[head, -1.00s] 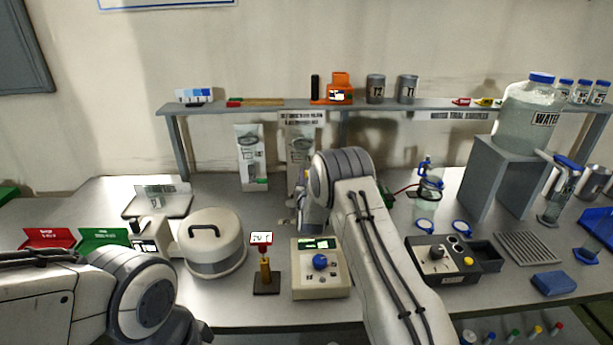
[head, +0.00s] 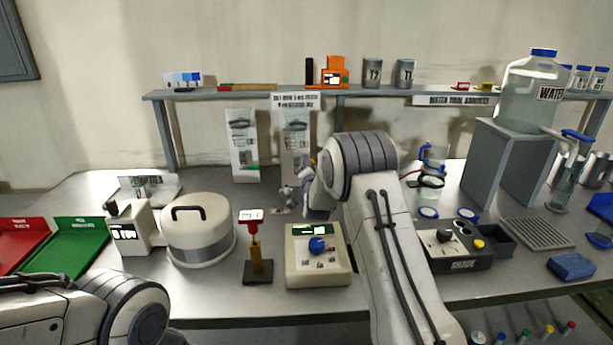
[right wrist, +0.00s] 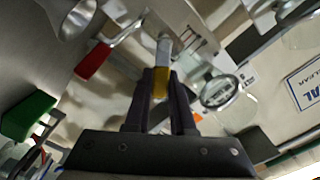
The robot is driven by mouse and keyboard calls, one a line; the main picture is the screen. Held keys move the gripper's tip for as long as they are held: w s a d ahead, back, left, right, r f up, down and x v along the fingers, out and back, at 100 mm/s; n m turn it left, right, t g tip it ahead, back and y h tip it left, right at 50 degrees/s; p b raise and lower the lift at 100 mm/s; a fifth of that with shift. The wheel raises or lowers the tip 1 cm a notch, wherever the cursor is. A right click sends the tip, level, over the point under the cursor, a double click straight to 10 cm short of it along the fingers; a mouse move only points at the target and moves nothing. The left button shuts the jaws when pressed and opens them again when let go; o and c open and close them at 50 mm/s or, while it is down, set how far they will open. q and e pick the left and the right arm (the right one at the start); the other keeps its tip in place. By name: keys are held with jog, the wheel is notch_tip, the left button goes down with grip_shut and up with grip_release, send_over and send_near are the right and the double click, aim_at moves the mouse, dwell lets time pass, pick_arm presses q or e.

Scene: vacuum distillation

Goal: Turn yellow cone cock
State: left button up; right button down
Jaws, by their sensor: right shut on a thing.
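The yellow cone cock (right wrist: 160,82) shows in the right wrist view, with a pale grey piece extending from its far end. My right gripper (right wrist: 161,78) is shut on it, its dark fingers on either side of the yellow part. In the head view my right gripper (head: 298,192) reaches to the back of the bench below the shelf, partly hidden by my own arm. The cock cannot be made out clearly there. My left arm shows at the lower left, and its gripper is out of view.
In the right wrist view a red handle (right wrist: 93,62) and a green piece (right wrist: 27,115) lie left of the fingers. A round glass part (right wrist: 219,91) is close on the right. In the head view a beige control box (head: 318,262) and a dark control unit (head: 462,251) flank my right arm.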

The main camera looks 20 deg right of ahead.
jog(key=f+m+b, duration=0.1)
jog(key=m+b, duration=0.3)
jog(key=b, duration=0.1)
jog(key=d+f+m+b, duration=0.1)
jog(key=m+b, duration=0.1)
jog(key=b, duration=0.1)
jog(key=shift+s+f, duration=0.15)
jog(key=shift+f, duration=0.2)
jog(key=shift+f+m+b, duration=0.15)
jog(key=shift+m+b, duration=0.75)
jog(key=shift+b, duration=0.5)
jog(key=c, duration=0.8)
grip_release()
jog(key=shift+o, duration=0.2)
